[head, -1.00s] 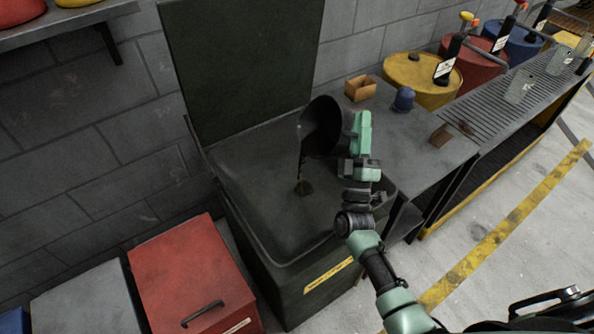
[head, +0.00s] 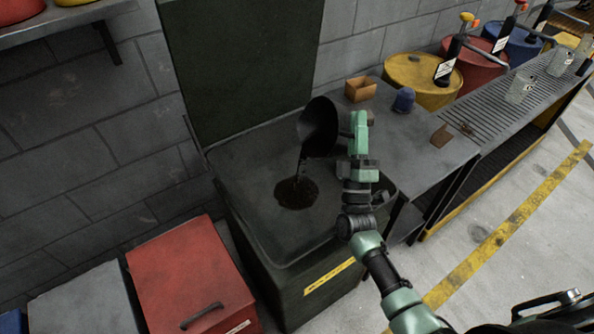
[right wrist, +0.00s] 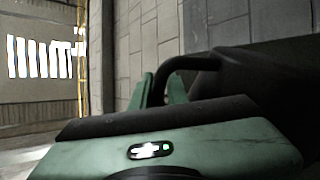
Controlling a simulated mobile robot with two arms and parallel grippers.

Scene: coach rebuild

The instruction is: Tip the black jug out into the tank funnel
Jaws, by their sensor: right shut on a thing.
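The black jug (head: 318,128) is tipped over, its mouth facing left and down, above the tank funnel (head: 250,165), the wide sunken top of a dark green tank. A thin dark stream falls from its lip into a dark puddle (head: 297,192) on the funnel floor. My right gripper (head: 355,132) is shut on the jug's handle at the jug's right side. In the right wrist view the fingers (right wrist: 162,92) close around the handle (right wrist: 182,64), with the dark jug body (right wrist: 245,80) behind. The jug's inside is too dark to read. My left gripper is out of view.
The tank's raised lid (head: 245,65) stands behind the funnel. A bench (head: 420,150) at right holds an open carton (head: 360,88) and a blue cap-like object (head: 403,99). A red bin (head: 190,275) stands at front left. Drums (head: 420,80) stand along the wall.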

